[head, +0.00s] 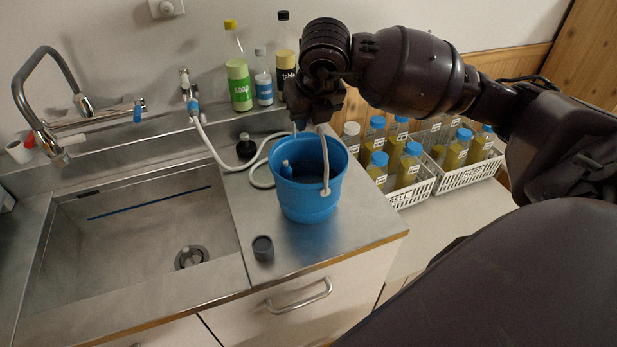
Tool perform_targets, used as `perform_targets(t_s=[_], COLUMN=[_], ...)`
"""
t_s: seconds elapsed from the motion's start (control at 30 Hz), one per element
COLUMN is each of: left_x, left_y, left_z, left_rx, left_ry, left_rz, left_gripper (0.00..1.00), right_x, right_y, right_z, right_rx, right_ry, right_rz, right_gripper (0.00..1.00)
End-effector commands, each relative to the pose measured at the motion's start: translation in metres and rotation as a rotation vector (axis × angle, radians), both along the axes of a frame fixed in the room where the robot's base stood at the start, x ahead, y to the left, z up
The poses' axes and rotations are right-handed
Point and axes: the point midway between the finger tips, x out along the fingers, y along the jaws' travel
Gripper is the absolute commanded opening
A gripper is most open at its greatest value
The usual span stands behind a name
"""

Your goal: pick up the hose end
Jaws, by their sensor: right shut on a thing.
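A pale hose (207,144) runs from the wall tap down to the counter and loops behind the blue bucket (306,205). A small blue piece (286,169) shows at the bucket's left inner rim. It looks like the hose end, but its join to the hose is hidden. The bucket stands upright on the counter, its pale handle (326,170) rising from the front rim. My right gripper (318,115) is above the bucket's far side, shut at the top of this handle. The exact grip is hidden by the dark fingers. My left gripper is not in view.
A steel sink (130,240) with a tap (45,130) lies to the left. Bottles (238,85) stand behind the bucket. White baskets (465,178) of yellow jars with blue caps are at right. A dark cap (262,248) lies near the counter's front edge.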

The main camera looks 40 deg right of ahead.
Motion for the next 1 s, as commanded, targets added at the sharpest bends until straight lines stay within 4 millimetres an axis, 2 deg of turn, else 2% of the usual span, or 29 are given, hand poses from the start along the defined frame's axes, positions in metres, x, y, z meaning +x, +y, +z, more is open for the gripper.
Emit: perform_targets(t_s=[1.0], left_x=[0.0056], left_y=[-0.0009], left_z=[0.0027], left_rx=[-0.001], left_ry=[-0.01], left_rz=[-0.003], left_gripper=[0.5], right_x=[0.0013], right_y=[0.0], right_z=[0.0039], right_rx=[0.0], right_ry=[-0.009], right_rz=[0.0], right_gripper=[0.0])
